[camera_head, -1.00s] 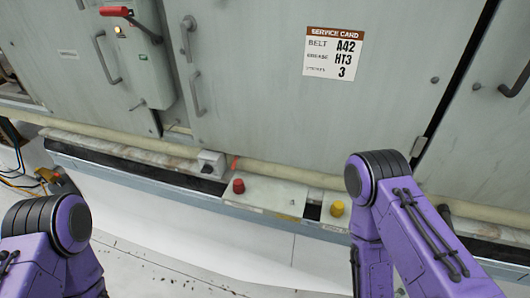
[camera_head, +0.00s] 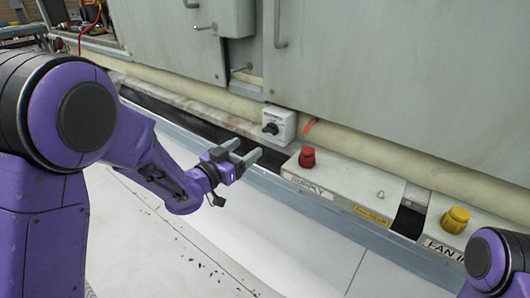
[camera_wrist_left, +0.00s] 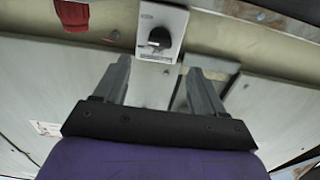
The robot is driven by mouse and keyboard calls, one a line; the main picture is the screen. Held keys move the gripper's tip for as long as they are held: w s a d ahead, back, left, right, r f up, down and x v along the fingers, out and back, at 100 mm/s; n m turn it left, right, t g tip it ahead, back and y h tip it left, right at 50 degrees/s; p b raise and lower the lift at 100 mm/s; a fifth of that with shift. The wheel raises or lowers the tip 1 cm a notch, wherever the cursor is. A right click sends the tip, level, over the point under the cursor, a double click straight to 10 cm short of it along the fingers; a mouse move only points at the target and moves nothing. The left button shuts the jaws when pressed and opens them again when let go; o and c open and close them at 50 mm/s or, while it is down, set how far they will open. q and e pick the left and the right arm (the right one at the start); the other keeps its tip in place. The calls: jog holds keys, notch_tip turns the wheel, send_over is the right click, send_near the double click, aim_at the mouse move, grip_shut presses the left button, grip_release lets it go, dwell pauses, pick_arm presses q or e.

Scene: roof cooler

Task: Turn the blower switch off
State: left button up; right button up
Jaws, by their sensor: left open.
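A small light-grey switch box (camera_head: 287,118) with a black rotary knob (camera_head: 270,128) sits low on the unit, by the cream pipe; its lettering is too small to read. The box (camera_wrist_left: 180,24) and knob (camera_wrist_left: 159,38) also show at the top centre of the left wrist view. My left gripper (camera_head: 244,151) is open and empty, just left of and below the box in the head view, apart from it. In the wrist view its fingers (camera_wrist_left: 159,68) point toward the box, with the knob between their lines. My right gripper is out of view.
A red button (camera_head: 307,157) stands on a plate marked SUPPLY, right of the switch box. A yellow knob (camera_head: 455,219) stands farther right above a FAN label. The cream pipe (camera_head: 370,148) and grey cabinet doors (camera_head: 350,70) lie behind.

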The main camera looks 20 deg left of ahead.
aim_at(267, 133)
pick_arm(q)
jog(key=x, duration=1)
jog(key=shift+w+d, duration=0.1)
